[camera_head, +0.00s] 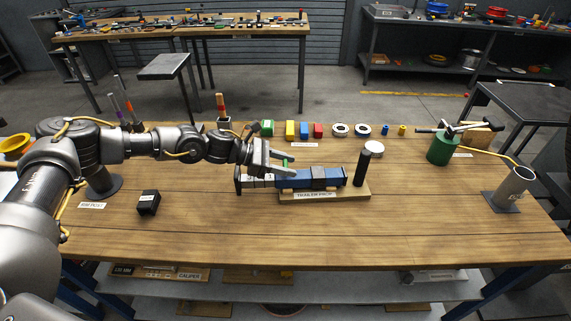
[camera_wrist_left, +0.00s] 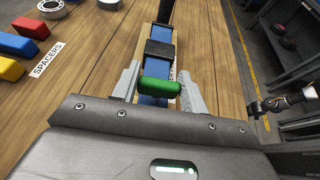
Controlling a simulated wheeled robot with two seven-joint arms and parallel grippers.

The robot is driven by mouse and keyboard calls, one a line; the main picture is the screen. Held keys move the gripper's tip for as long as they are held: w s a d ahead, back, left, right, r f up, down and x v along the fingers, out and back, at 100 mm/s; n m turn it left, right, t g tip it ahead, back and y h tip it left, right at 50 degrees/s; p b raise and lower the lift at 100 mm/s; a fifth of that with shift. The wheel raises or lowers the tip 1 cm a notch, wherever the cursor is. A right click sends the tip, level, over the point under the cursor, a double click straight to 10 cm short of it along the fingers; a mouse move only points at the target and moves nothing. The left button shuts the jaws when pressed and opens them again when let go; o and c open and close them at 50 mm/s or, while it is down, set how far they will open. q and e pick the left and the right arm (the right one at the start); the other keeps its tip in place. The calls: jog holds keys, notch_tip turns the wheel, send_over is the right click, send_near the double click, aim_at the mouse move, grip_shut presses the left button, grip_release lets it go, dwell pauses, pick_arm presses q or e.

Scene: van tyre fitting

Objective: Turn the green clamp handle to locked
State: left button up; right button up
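The green clamp handle (camera_head: 285,163) sits over the blue bar of the prop (camera_head: 297,179), which lies on a wooden board labelled "TRAILER PROP" (camera_head: 325,196). In the left wrist view the handle (camera_wrist_left: 160,88) lies crosswise over the blue bar. My left gripper (camera_head: 286,166) is at the handle, its two fingers apart with the handle between them. The wrist view shows the fingers (camera_wrist_left: 160,85) on either side; whether they touch it I cannot tell. My right gripper (camera_wrist_left: 257,108) appears small at the right of the wrist view, its fingers unclear.
A black upright post (camera_head: 362,168) stands at the bar's right end. Behind are coloured spacers (camera_head: 290,130) and white rings (camera_head: 340,129). A green canister (camera_head: 440,150) and a grey tube (camera_head: 513,186) stand right. The front tabletop is clear, except a black block (camera_head: 148,203).

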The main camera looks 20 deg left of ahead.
pick_arm(q)
jog(key=shift+c, duration=1.3)
